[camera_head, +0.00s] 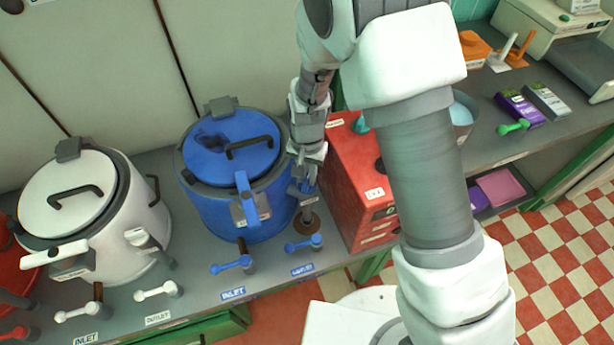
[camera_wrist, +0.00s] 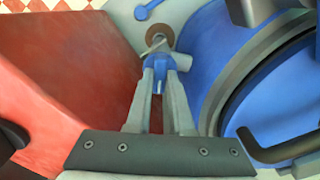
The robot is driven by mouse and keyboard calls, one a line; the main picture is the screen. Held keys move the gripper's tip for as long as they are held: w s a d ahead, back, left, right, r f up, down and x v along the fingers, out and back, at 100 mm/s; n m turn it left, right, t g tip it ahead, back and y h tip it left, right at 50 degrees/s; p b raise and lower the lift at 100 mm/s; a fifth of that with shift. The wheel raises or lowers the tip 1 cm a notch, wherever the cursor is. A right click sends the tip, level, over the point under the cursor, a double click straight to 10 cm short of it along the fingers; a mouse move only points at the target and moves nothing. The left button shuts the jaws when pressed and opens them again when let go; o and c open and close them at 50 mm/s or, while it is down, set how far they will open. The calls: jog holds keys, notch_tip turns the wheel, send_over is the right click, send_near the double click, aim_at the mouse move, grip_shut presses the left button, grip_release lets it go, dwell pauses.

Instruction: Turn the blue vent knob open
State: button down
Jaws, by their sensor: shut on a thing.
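The blue kettle (camera_head: 200,205) stands on the counter, its blue lid closed. My gripper (camera_head: 307,178) points down at the kettle's right side, between it and a red box. In the wrist view, my gripper (camera_wrist: 160,80) is shut on a small blue knob (camera_wrist: 157,66), one finger on each side. The knob sits on a grey fitting above a round brown flange (camera_wrist: 160,36). The knob's label is not readable and its turn angle is hard to tell. In the head view my fingers largely hide the knob.
The red box (camera_head: 352,185) is close on the right of my gripper. Blue valve handles (camera_head: 303,244) stick out at the counter's front, by the INLET label (camera_head: 232,293). A white kettle (camera_head: 140,225) stands to the left.

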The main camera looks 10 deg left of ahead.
aim_at(307, 180)
jog(key=n+b, duration=0.1)
jog(key=n, duration=0.3)
jog(key=shift+n+b, duration=0.5)
jog(key=shift+n, duration=1.2)
jog(key=c, duration=0.8)
grip_release()
notch_tip(307, 180, up, 18)
jog(key=p, duration=0.1)
jog(key=shift+f+p, duration=0.25)
jog(key=shift+p, duration=0.05)
